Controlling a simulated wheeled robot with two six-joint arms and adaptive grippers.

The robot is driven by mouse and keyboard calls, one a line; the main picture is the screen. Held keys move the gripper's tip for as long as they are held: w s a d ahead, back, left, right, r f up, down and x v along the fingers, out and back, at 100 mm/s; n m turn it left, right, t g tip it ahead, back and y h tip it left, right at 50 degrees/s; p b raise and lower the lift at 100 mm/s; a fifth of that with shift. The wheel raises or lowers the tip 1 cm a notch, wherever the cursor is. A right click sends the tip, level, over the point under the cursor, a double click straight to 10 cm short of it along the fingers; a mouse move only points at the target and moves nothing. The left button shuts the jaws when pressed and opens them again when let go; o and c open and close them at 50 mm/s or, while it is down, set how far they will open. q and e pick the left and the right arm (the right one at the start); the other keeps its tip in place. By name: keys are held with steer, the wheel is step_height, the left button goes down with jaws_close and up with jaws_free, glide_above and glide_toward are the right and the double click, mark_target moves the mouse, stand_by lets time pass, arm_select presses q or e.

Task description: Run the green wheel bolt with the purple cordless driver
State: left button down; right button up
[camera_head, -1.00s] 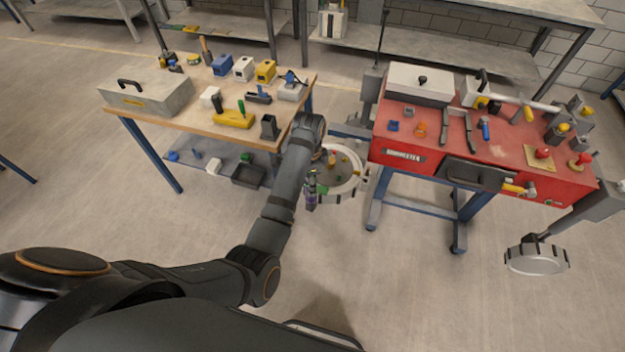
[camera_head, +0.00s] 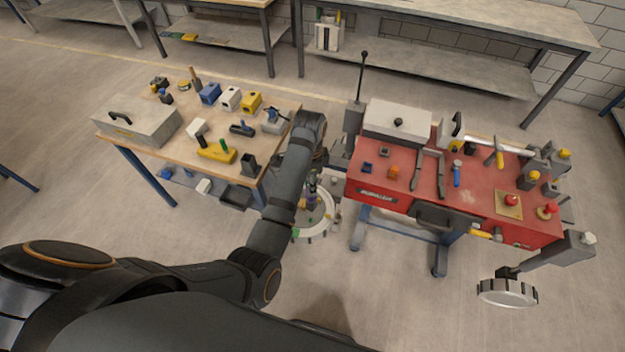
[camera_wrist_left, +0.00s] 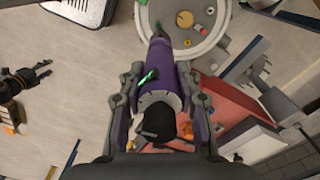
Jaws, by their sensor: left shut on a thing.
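The purple cordless driver (camera_wrist_left: 163,58) is held between the fingers of my left gripper (camera_wrist_left: 158,95). Its nose points at a round, pale-rimmed wheel (camera_wrist_left: 216,40) low on the floor side of the red cart. In the head view the driver (camera_head: 311,201) hangs over the wheel (camera_head: 322,231), beside my left gripper (camera_head: 312,180), which my forearm partly hides. My right gripper is not in view.
The red cart (camera_head: 470,190) stands close right of the wheel, with a grey box and tools on top. The wooden bench (camera_head: 185,130) with blocks and a grey case is left. Floor in front is clear.

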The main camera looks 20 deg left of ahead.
arm_select(q)
steer(key=shift+s+a, duration=0.1)
steer(key=shift+s, duration=0.55)
steer(key=f, duration=0.2)
steer(key=shift+w+f, duration=0.35)
steer(key=shift+f, duration=0.45)
steer(key=shift+s+f, duration=0.1)
steer(key=shift+f, duration=0.75)
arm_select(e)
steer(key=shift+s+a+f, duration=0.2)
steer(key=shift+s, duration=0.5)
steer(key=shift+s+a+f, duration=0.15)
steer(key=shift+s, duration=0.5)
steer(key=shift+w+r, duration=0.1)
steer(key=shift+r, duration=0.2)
arm_select(q)
steer(key=shift+f, duration=0.15)
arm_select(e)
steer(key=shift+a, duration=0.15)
